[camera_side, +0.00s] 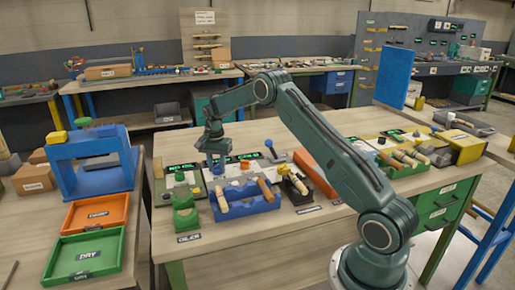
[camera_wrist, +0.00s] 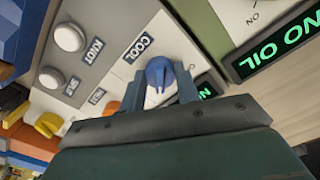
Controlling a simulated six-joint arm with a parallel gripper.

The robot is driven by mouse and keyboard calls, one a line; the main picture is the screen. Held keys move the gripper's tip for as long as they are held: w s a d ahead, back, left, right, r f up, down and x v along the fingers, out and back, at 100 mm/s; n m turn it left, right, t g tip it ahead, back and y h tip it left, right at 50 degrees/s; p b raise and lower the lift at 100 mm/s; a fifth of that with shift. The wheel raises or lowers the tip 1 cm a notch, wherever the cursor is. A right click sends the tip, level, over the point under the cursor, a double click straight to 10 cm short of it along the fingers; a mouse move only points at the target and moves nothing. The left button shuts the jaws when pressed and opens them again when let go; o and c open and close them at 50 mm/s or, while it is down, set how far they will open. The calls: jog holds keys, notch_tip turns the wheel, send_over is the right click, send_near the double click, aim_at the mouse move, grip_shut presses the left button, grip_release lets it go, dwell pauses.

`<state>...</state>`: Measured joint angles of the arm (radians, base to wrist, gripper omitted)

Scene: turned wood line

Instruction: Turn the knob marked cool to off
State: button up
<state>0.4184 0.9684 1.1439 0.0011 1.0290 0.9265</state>
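The fingers look apart, with pale panel showing beside the knob. In the side view my gripper (camera_side: 214,164) points down at the panels at the back of the table and hides the knob there.
A lit NO OIL display (camera_wrist: 280,45) is to the right. In the side view, a blue rack (camera_side: 243,207) with wooden handles and a green block (camera_side: 186,220) stand in front.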

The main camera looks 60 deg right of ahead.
jog(key=shift+c, duration=1.4)
jog(key=shift+n, duration=0.5)
jog(key=n, duration=0.3)
jog(key=shift+n, duration=0.3)
jog(key=n, duration=1.3)
jog(key=shift+n, duration=0.3)
